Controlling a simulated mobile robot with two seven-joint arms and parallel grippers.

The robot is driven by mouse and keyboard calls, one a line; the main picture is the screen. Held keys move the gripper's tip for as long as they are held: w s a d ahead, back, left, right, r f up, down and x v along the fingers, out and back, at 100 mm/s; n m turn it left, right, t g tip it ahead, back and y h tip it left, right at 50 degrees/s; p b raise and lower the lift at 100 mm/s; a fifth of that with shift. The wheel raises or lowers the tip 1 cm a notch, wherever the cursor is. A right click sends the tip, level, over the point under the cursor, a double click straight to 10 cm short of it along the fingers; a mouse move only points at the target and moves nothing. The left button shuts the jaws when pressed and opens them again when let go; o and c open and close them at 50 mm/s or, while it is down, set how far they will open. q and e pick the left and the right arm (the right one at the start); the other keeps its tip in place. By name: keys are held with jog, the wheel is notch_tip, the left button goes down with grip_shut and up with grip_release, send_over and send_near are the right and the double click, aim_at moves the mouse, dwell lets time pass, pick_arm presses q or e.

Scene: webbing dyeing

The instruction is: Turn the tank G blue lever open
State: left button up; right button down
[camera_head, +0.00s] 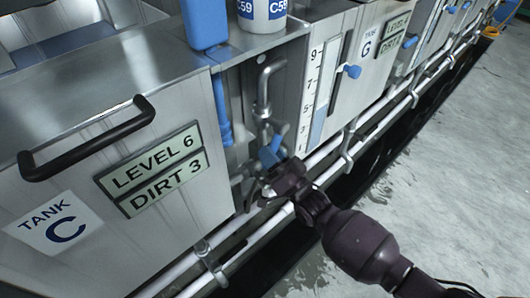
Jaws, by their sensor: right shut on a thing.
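The metal tank labelled G (369,38) stands in the upper middle, with a level gauge (318,95) on its front. In the gap between it and tank C, a blue lever (268,153) sits on the grey valve piping. My dark right gripper (277,170) reaches in from the lower right and is shut on this lever. Its fingertips are small in the view and partly hide the lever and valve. My left gripper is not in view.
Tank C (62,225) fills the left, with a black handle (85,140) and a LEVEL 6, DIRT 3 sign (152,168). White pipes (325,150) run low along the tank fronts. The grey floor (440,180) at right is open. A container marked C59 (262,12) stands on top.

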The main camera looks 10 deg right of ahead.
jog(key=n, duration=0.1)
jog(key=d+n+g+y, duration=0.1)
jog(key=n, duration=0.1)
jog(key=w+f+n+g+y, duration=0.1)
jog(key=n, duration=0.1)
jog(key=shift+w+d, duration=0.1)
jog(key=shift+d, duration=0.25)
jog(key=shift+w+d+n+g+y, duration=0.2)
jog(key=shift+d+n+g+y, duration=0.15)
jog(key=shift+n, duration=0.45)
jog(key=shift+w+d+n+g+y, duration=0.2)
jog(key=shift+n+g, duration=0.25)
jog(key=shift+n, duration=0.35)
jog(key=shift+r, duration=0.1)
jog(key=c, duration=1)
grip_release()
jog(key=shift+o, duration=0.2)
jog(key=v, duration=1.1)
jog(key=shift+w, duration=0.15)
